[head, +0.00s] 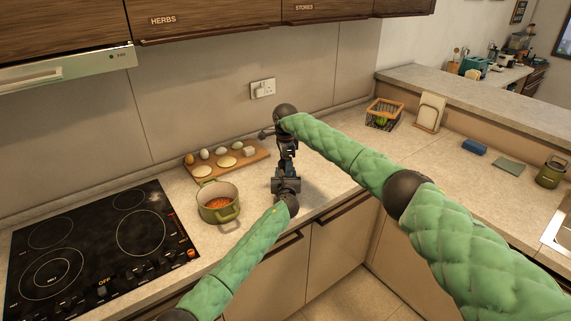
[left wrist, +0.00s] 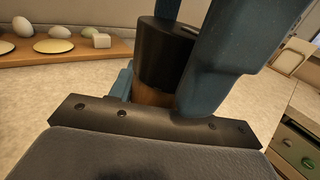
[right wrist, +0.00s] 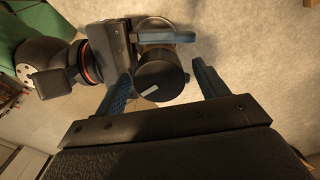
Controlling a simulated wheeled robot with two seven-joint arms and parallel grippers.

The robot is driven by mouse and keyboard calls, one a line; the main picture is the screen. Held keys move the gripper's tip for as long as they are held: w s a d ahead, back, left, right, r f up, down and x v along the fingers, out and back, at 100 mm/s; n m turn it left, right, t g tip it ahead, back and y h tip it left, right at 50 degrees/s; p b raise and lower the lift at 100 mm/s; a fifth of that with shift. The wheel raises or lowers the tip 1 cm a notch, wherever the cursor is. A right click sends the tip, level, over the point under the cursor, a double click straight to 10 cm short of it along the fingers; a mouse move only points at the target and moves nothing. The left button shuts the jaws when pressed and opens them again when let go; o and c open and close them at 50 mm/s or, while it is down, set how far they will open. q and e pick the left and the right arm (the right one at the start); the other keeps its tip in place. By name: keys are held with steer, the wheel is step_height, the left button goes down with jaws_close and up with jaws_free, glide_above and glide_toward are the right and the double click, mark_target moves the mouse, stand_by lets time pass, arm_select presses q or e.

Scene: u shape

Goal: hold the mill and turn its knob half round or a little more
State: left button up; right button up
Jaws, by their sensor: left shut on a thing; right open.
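The mill has a brown body and a black knob (left wrist: 165,55). It stands upright on the counter, between the blue fingers of my left gripper (left wrist: 158,92), which is shut on its body. In the right wrist view, the round black knob (right wrist: 160,78) is seen from above with a pale mark near its front edge. My right gripper (right wrist: 164,85) is open above the mill, with one finger on each side of the knob and visible gaps. In the head view my grippers mostly hide the mill; my right gripper (head: 286,150) is above my left one (head: 287,183).
A green pot (head: 218,204) stands left of the mill, beside the black hob (head: 100,250). A wooden board (head: 256,160) with eggs and pale round pieces lies behind. A wire basket (head: 384,112) and upright board (head: 430,112) stand right.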

steer(key=c, duration=1)
steer(key=shift+o, duration=0.2)
steer(key=shift+m, duration=0.5)
steer(key=m, duration=0.3)
steer(key=shift+d+m, duration=0.1)
steer(key=shift+m, duration=0.3)
steer(key=m, duration=0.5)
steer(key=shift+w, duration=0.1)
steer(key=m, duration=0.7)
steer(key=shift+m, duration=0.4)
steer(key=m, duration=0.6)
